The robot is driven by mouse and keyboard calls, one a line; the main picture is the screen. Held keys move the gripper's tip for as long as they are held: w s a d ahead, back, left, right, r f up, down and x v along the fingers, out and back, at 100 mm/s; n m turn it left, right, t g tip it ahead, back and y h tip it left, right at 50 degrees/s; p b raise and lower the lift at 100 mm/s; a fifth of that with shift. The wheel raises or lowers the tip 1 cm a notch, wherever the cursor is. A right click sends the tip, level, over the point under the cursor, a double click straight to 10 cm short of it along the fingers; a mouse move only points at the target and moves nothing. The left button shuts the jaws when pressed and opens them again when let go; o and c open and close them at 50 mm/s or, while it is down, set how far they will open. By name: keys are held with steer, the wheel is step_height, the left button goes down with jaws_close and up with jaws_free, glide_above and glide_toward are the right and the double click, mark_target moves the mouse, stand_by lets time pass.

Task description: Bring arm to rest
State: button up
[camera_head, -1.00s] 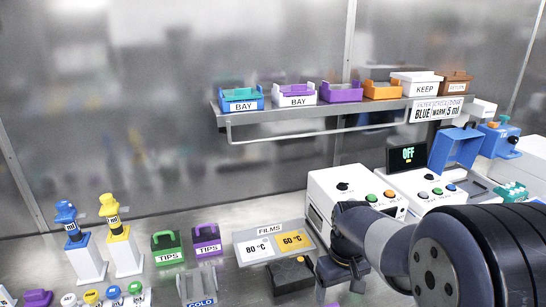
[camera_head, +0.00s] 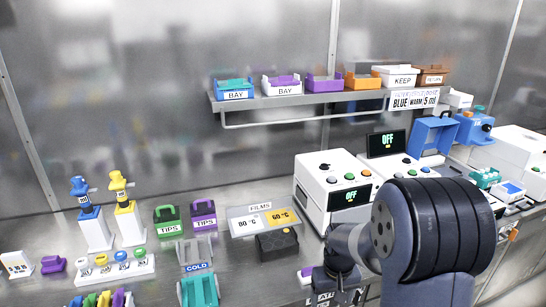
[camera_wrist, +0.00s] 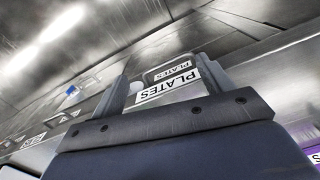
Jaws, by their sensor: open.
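My arm (camera_head: 430,230) reaches in from the lower right of the head view, its dark wrist bent down over the bench. My gripper (camera_wrist: 165,88) shows in the wrist view with its two fingers apart and nothing visibly held between them. White PLATES labels (camera_wrist: 168,86) show between and beyond the fingers; I cannot tell their exact distance. In the head view a partly hidden label reading "LATE" (camera_head: 320,299) sits below the wrist. The fingertips are hidden in that view.
A white instrument (camera_head: 325,170) stands close behind the wrist. A black box (camera_head: 277,244) and the FILMS plate (camera_head: 262,220) lie left of it. A teal item (camera_head: 198,291) stands by the COLD label. A shelf (camera_head: 300,100) with bins hangs above.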

step_height(320, 180, down, 8)
steer(key=m+p, duration=0.1)
steer(key=p, duration=0.7)
steer(key=shift+s+r+m, duration=0.2)
steer(key=shift+s+m, duration=0.1)
steer(key=shift+s, duration=0.15)
steer(key=shift+d, duration=0.1)
